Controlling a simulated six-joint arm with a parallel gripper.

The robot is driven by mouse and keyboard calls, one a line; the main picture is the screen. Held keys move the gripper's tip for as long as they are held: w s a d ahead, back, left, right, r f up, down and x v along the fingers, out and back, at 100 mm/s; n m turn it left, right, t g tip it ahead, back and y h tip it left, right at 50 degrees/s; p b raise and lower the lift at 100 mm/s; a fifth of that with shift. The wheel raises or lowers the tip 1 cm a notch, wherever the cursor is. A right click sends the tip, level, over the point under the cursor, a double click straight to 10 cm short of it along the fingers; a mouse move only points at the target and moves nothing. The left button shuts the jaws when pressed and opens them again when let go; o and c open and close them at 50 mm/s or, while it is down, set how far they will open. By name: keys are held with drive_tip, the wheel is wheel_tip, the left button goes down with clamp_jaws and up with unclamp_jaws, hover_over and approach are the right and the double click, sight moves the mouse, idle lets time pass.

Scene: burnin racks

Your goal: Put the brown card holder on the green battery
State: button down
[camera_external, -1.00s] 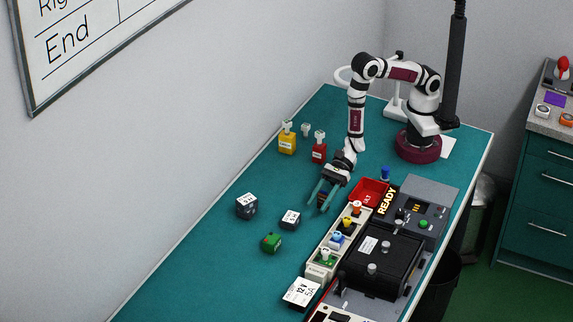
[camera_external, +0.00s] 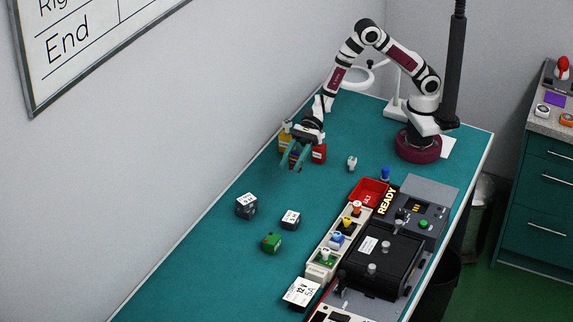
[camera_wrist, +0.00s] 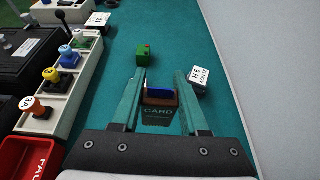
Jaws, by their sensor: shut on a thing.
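The brown card holder (camera_wrist: 160,98), with a blue card in it and the word CARD on it, is between the fingers of my gripper (camera_wrist: 160,76) in the wrist view. My gripper (camera_external: 293,163) is shut on it and holds it over the far left part of the table in the external view, where the holder is mostly hidden by the fingers. The green battery (camera_external: 271,242) sits on the open table, apart from my gripper and towards the front. It also shows ahead of the fingers in the wrist view (camera_wrist: 143,54).
Two dark blocks with white labels, (camera_external: 246,206) and (camera_external: 290,219), stand near the green battery. A rack of coloured knobs (camera_external: 325,262) and a red bin (camera_external: 369,191) lie to the right.

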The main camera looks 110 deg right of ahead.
drive_tip(key=w+a+r, duration=0.4)
drive_tip(key=w+a, duration=0.4)
drive_tip(key=w, duration=0.4)
hover_over(268, 243)
drive_tip(key=f, duration=0.6)
drive_tip(key=shift+d+f, duration=0.2)
drive_tip(key=shift+f, duration=0.1)
drive_tip(key=f, duration=0.4)
drive_tip(key=shift+a, duration=0.25)
drive_tip(key=shift+f, duration=0.15)
drive_tip(key=shift+f, duration=0.1)
drive_tip(key=shift+c, duration=2.1)
unclamp_jaws()
